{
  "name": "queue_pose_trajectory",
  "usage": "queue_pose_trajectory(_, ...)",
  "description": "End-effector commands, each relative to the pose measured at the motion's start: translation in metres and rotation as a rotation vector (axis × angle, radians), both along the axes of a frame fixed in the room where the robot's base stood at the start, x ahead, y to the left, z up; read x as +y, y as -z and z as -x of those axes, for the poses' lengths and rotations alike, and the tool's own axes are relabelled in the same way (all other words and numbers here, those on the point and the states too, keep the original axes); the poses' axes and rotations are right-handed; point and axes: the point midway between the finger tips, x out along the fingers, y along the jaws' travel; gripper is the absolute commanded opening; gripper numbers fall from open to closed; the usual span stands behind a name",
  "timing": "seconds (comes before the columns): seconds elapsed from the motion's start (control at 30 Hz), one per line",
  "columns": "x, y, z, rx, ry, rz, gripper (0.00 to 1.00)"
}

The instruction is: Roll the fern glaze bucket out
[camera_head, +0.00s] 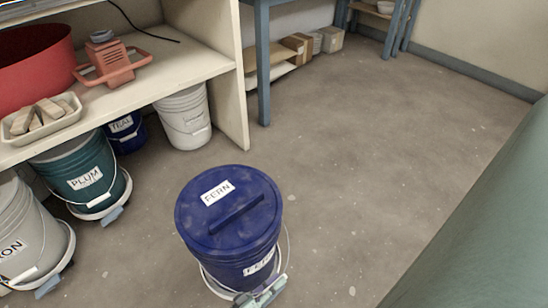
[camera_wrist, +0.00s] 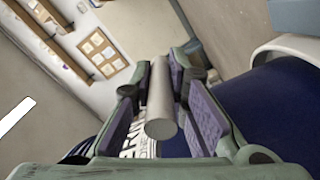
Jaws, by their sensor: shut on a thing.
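The fern glaze bucket (camera_head: 230,225) is dark blue with a blue lid and white labels that read like "FETIN" or "FERN". It stands upright on the open floor in front of the shelf unit, with a pale rim at its base. My gripper (camera_head: 262,289) is low at the bucket's front right. In the wrist view my gripper (camera_wrist: 161,70) is shut on a grey cylindrical handle (camera_wrist: 160,112), which lies between its purple pads. The bucket's blue side (camera_wrist: 270,110) fills the right of that view. How the handle joins the bucket or its base is hidden.
Blue table legs (camera_head: 263,65) stand behind. The floor (camera_head: 380,140) to the right is clear. A green surface (camera_head: 490,230) borders the lower right.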

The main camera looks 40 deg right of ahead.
Motion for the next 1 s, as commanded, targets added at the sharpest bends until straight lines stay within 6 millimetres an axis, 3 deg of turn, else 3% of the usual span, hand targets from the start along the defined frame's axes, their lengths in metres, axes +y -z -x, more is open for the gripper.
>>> queue_pose_trajectory(0.57, 0.0017, 0.0016, -0.0016, 0.0, -0.006, -0.006, 0.0)
queue_pose_trajectory(0.6, 0.0017, 0.0016, -0.0016, 0.0, -0.006, -0.006, 0.16)
queue_pose_trajectory(0.9, 0.0018, 0.0024, -0.0017, 0.0, -0.006, -0.008, 0.35)
queue_pose_trajectory(1.0, 0.0014, 0.0022, -0.0013, 0.0, -0.005, -0.006, 0.35)
